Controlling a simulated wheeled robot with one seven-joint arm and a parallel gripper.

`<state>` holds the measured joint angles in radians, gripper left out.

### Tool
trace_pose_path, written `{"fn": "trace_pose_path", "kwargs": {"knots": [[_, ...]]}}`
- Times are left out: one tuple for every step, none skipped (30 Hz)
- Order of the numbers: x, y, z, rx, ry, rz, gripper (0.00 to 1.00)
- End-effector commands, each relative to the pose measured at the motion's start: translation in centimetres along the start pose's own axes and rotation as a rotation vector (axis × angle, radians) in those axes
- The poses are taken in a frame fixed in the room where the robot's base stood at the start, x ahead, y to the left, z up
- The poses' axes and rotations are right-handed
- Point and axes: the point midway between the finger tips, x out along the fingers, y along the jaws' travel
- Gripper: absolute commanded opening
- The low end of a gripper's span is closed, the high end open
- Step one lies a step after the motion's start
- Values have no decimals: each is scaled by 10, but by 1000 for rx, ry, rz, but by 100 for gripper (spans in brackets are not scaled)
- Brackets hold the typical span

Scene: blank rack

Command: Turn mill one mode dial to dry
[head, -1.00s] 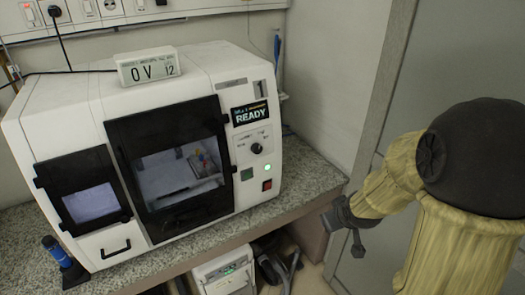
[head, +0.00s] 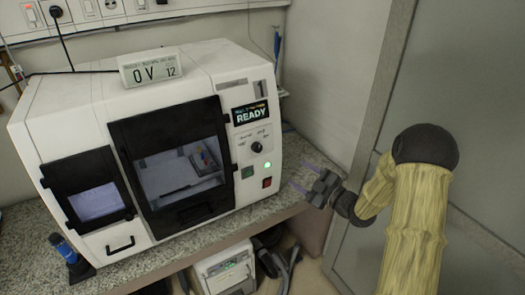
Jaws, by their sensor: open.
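The white mill (head: 75,112) marked 1 stands on the counter, with a screen reading READY at its upper right. Its mode dial (head: 256,147) is a small black knob below the screen, with labels around it too small to read. I cannot tell clearly where its pointer stands. My gripper (head: 289,170) is right of the mill's front, at about the dial's height in the picture and apart from it. Its two thin bluish fingers are spread and point left toward the mill, with nothing between them.
A lit green button (head: 267,167) and a red switch (head: 266,183) sit below the dial. A small display box (head: 150,68) rests on top of the mill. A blue-topped tool (head: 62,245) stands at left. A wall closes off the right side.

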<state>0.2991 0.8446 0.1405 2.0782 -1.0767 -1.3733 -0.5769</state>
Motion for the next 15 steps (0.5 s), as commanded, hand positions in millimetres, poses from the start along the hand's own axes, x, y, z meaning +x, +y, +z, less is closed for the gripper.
{"fn": "trace_pose_path", "kwargs": {"knots": [[0, 0, 0, 0, -1, 0, 55], [0, 0, 0, 1, -1, 0, 55], [0, 0, 0, 1, -1, 0, 55], [0, 0, 0, 1, -2, 0, 55], [1, 0, 0, 1, -2, 0, 55], [2, 0, 0, 1, -2, -1, 55], [3, 0, 0, 1, -1, -1, 55], [5, 0, -1, 1, -1, -1, 55], [8, 0, -1, 2, -1, -1, 55], [11, 1, -1, 2, -1, -1, 55], [15, 1, -2, 1, 0, -1, 55], [20, 1, -2, 1, 0, -1, 55], [25, 1, -2, 2, 0, -2, 55], [29, 1, -2, 2, -1, -2, 55], [36, 1, -2, 2, -1, -1, 55]]}}
